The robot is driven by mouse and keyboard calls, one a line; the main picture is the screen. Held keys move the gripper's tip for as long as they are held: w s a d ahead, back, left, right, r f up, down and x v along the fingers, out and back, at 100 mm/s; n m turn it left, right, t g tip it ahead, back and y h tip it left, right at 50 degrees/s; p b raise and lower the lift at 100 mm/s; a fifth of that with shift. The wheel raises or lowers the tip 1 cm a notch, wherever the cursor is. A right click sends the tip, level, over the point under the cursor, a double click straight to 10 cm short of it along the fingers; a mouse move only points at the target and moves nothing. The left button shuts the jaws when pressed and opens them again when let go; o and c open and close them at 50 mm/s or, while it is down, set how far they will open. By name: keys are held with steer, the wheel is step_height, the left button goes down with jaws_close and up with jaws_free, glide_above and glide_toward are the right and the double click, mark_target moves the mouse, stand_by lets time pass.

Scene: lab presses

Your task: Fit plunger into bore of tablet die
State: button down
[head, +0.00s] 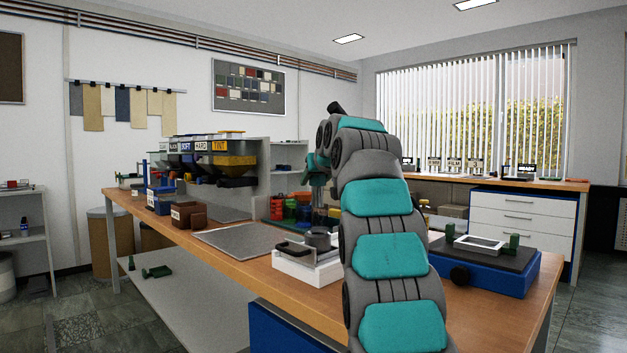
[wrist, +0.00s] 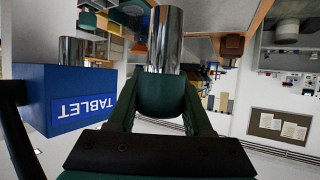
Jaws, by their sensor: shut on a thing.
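My gripper (wrist: 163,92) is shut on the plunger (wrist: 165,40), a shiny metal cylinder that juts out past the green fingers. In the head view my gripper (head: 317,178) points down over the workbench, partly behind my arm. In the wrist view, which is upside down, a blue block (wrist: 85,97) labelled TABLET stands to the left, apart from the plunger. A second shiny metal cylinder (wrist: 72,50) shows at its edge. I cannot make out the die's bore. In the head view a round grey part (head: 318,238) sits on a white base below my gripper; I cannot tell whether it is the die.
A flat grey plate (head: 240,238) lies on the wooden bench (head: 200,232), left of the white base (head: 305,268). Labelled hoppers (head: 210,155) and brown bins (head: 188,215) stand farther left. A blue unit (head: 485,268) with a dark top stands right of my arm.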

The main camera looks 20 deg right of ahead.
mark_target(315, 202)
steer(key=shift+s, duration=0.1)
steer(key=shift+f+b, duration=0.25)
steer(key=shift+b, duration=0.05)
steer(key=shift+f+b, duration=2.2)
steer(key=shift+f, duration=0.45)
steer(key=shift+f+b, duration=1.4)
steer(key=shift+f, duration=0.65)
steer(key=shift+c, duration=1.2)
jaws_free()
steer(key=v, duration=0.8)
